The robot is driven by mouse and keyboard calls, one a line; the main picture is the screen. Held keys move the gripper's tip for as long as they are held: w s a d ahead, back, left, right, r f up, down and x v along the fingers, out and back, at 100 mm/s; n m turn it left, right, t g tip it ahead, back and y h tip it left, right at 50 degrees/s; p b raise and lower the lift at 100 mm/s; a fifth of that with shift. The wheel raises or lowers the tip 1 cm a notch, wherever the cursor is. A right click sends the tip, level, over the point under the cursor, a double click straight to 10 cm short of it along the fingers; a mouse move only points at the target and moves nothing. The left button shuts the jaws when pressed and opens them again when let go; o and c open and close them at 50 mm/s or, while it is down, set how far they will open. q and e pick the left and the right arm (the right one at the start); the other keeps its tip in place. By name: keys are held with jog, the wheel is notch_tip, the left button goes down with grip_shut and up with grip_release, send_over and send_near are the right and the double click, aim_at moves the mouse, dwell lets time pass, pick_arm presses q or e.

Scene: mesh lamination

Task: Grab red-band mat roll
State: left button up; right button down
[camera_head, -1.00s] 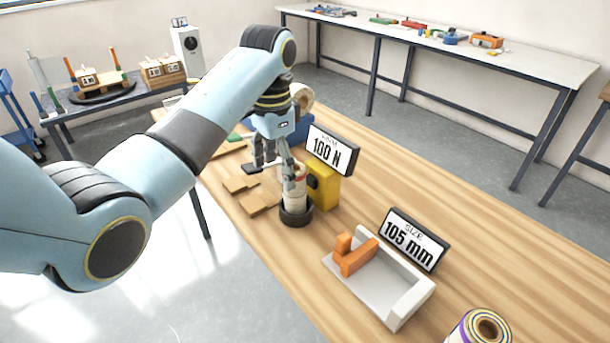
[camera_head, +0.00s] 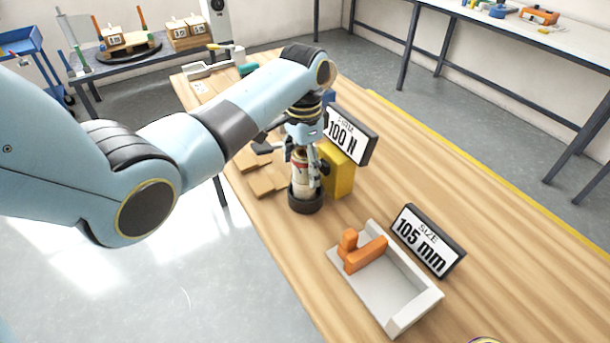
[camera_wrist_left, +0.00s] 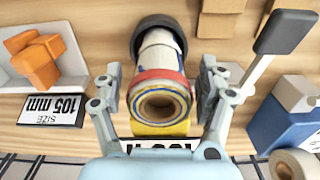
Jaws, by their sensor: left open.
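The red-band mat roll (camera_head: 301,174) stands upright in a black cup-like holder (camera_head: 305,201) in front of the yellow device. In the left wrist view the roll (camera_wrist_left: 160,78) shows its hollow end and red band. My left gripper (camera_head: 305,165) is over it in the head view. In the left wrist view the open fingers (camera_wrist_left: 158,92) are on either side of the roll, with a gap on both sides. My right gripper is in no view.
A yellow device (camera_head: 340,172) with a "100 N" sign (camera_head: 347,137) stands right beside the roll. A grey tray (camera_head: 395,295) with an orange block and a "105 mm" sign (camera_head: 427,240) are nearer. Brown blocks (camera_head: 266,181) lie to the left.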

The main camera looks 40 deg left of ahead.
pick_arm(q)
notch_tip(320, 180, down, 2)
jog(key=shift+f, duration=0.1)
jog(key=c, duration=1.4)
